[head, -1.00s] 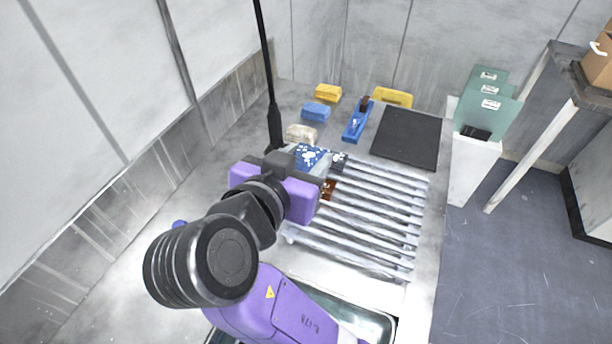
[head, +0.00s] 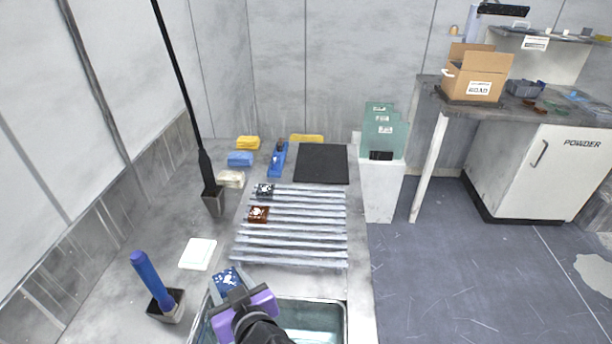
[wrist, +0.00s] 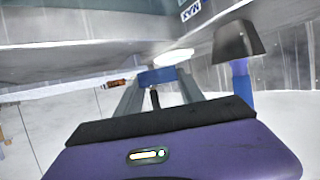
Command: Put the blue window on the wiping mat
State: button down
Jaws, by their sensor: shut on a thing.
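The blue window (head: 224,279), a blue square with white splatter, is held in my gripper (head: 236,291) above the near left corner of the sink. In the wrist view the window (wrist: 157,76) shows edge-on as a blue strip between the fingertips. The black mat (head: 321,164), which looks like the wiping mat, lies flat and bare at the back of the bench, beyond the slatted rack. My gripper is well apart from it, nearer and to the left.
The slatted rack (head: 290,240) bears a dark splattered piece (head: 264,190) and a brown one (head: 258,213). A tall black rod stands in a holder (head: 213,202). A blue-handled tool (head: 150,280) stands at left. A white pad (head: 198,254) lies near. Green panels (head: 380,130) stand right of the mat.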

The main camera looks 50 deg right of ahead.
aim_at(323, 161)
jog(key=k+l+z, duration=0.1)
jog(key=l, duration=0.25)
jog(key=k+l+z, duration=0.15)
jog(key=l, duration=0.25)
jog(key=i+l+z, duration=0.15)
jog(key=l, duration=0.25)
jog(key=l+z, duration=0.2)
jog(key=l, duration=0.15)
